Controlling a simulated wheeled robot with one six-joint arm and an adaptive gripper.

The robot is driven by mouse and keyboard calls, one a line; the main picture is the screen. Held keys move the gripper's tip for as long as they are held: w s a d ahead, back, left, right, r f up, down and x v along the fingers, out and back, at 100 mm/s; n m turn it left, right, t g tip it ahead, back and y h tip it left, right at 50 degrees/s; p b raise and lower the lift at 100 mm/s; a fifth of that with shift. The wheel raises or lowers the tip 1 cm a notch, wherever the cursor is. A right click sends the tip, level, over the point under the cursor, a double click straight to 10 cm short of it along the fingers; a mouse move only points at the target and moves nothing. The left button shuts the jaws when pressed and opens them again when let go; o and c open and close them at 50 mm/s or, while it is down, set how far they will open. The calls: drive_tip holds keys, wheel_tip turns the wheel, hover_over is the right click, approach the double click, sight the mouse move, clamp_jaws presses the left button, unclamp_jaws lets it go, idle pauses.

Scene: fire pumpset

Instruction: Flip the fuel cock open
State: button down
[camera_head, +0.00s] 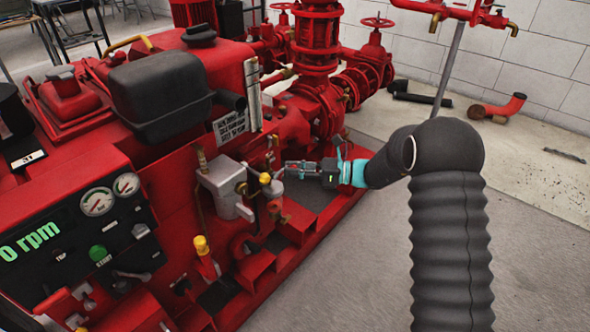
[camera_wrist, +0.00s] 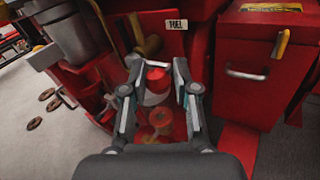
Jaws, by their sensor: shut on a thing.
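A white label reading FUEL (camera_wrist: 175,24) is fixed to the red pump body in the wrist view. Below it a red-topped fitting (camera_wrist: 158,76) with a pale lower part sits between my gripper's fingers (camera_wrist: 157,68). I take this fitting to be the fuel cock, but its handle is hard to make out. My gripper is shut on it with the fingers held well apart. A brass piece (camera_wrist: 147,46) is just beyond the left fingertip. In the camera_head view my gripper (camera_head: 287,169) reaches in from the right, near a yellow knob (camera_head: 265,178); the gripped part is hard to see there.
A grey box-like filter unit (camera_head: 222,185) stands left of my gripper. The gauge panel (camera_head: 98,200) is at the left front. Red pipes and valves (camera_head: 318,40) rise behind. A red box with a handle (camera_wrist: 262,70) is close on the right. Open floor (camera_head: 350,270) lies right of the red base.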

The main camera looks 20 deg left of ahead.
sight(271, 166)
drive_tip(key=shift+s+r, duration=0.1)
drive_tip(key=n+h, duration=0.1)
drive_tip(key=r+n+h, duration=0.1)
drive_tip(key=shift+s+a+r+n+t, duration=0.2)
drive_tip(key=shift+r+n+t, duration=0.1)
drive_tip(key=shift+n, duration=0.1)
drive_tip(key=s+r+n+t+h+b, duration=0.1)
drive_tip(key=n+b, duration=0.1)
drive_tip(key=s+n+t+h+b, duration=0.1)
drive_tip(key=n+t+b, duration=0.1)
drive_tip(key=s+a+r+n+t+h+b, duration=0.1)
drive_tip(key=n+h+b, duration=0.1)
drive_tip(key=shift+r, duration=0.3)
drive_tip(key=shift+s+a+r+n+t+h+b, duration=0.2)
drive_tip(key=shift+s+n+t+b, duration=0.1)
drive_tip(key=shift+n+t, duration=0.15)
drive_tip(key=shift+s+a+r+n+t+h+b, duration=0.1)
drive_tip(key=shift+s+n+t+h+b, duration=0.1)
drive_tip(key=shift+s+n+t+b, duration=0.25)
drive_tip(key=shift+t, duration=0.6)
drive_tip(key=shift+s+f+n, duration=0.1)
drive_tip(key=shift+n, duration=0.2)
drive_tip(key=c, duration=0.9)
unclamp_jaws()
